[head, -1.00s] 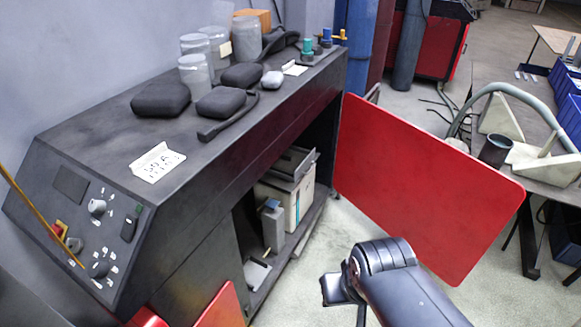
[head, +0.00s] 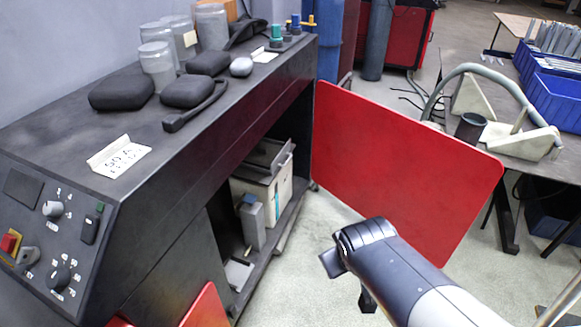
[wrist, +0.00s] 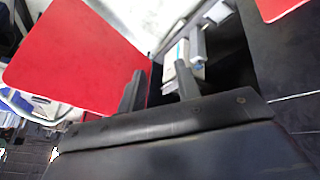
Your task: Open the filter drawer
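The dark machine cabinet (head: 150,235) stands at left with its front compartment open. Inside is a pale box (head: 282,186) with a grey top, and a smaller grey unit (head: 252,226) in front of it. Which part is the filter drawer I cannot tell for certain. The pale box also shows beyond my fingers in the wrist view (wrist: 171,66). My gripper (head: 328,262) is outside the cabinet, in front of the opening and apart from the box. In the wrist view its two fingers (wrist: 158,88) are spread with nothing between them.
A red door panel (head: 405,165) stands swung open on the far side of the opening. Another red panel (head: 205,308) is at the near side. Pads and jars (head: 157,65) sit on top. A bench (head: 500,175) stands at right. Pale floor is clear before the opening.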

